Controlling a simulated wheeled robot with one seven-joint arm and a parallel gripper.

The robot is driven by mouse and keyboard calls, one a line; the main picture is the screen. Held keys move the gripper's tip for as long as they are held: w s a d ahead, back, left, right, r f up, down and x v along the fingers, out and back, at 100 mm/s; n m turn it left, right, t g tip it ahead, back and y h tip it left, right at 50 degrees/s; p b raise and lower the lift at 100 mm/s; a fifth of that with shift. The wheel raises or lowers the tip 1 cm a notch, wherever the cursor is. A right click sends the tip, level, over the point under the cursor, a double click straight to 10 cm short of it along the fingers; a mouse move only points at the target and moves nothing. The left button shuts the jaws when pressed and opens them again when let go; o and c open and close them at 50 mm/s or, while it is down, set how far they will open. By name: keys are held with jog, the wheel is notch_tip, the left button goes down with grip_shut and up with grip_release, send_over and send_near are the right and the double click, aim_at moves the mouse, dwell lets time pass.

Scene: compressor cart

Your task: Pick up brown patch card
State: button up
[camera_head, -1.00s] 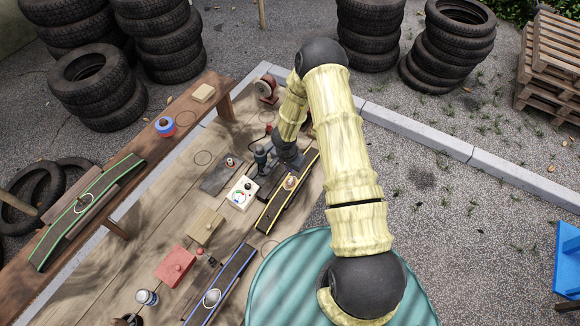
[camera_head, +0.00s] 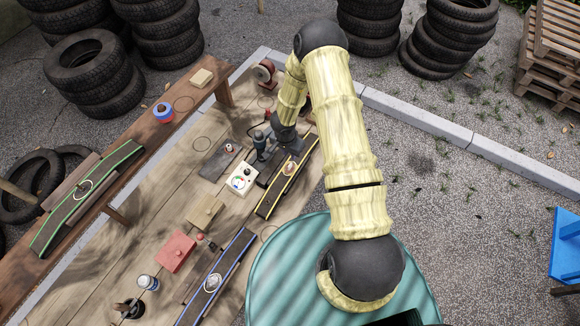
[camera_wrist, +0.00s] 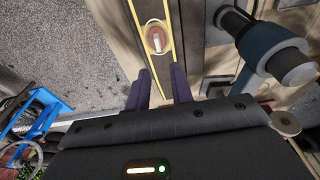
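A brown oval piece with a pale raised grip (camera_wrist: 157,38), which looks like the brown patch card, lies on a dark strip with yellow edges. It also shows in the head view (camera_head: 290,168), on the yellow-edged strip (camera_head: 270,205) on the wooden bench. In the wrist view my gripper (camera_wrist: 160,90) is open, with its two dark purple fingers apart and nothing between them. The brown piece is ahead of the fingertips, roughly in line with the gap, and apart from them. In the head view my gripper is near the strip's far end, with its fingers hard to make out.
A white gauge box (camera_head: 242,178), a tan block (camera_head: 205,210) and a red block (camera_head: 174,250) stand left of the strip. A blue-edged strip (camera_head: 235,258) lies nearer. In the wrist view a blue-grey cylindrical fitting (camera_wrist: 268,45) stands close on the right.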

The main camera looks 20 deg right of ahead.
jog(key=shift+o, duration=0.6)
notch_tip(320, 180, up, 7)
jog(key=w+a+n+t+b, duration=0.1)
jog(key=w+n+t+b, duration=0.1)
jog(key=shift+w+r+y+b, duration=0.2)
jog(key=shift+y+b, duration=0.1)
jog(key=shift+y, duration=0.1)
jog(key=s+a+r+n+y+b, duration=0.2)
jog(key=s+r+n+b, duration=0.3)
jog(key=s+r, duration=0.5)
jog(key=s+d+r+n+h+b, duration=0.1)
jog(key=s+d+r+n+b, duration=0.1)
jog(key=s+r, duration=0.4)
jog(key=s+d, duration=0.1)
jog(key=s, duration=0.3)
jog(key=shift+s+d+g+h+b, duration=0.15)
jog(key=shift+s+g+h+b, duration=0.15)
jog(key=shift+s+b, duration=0.1)
jog(key=shift+w, duration=0.1)
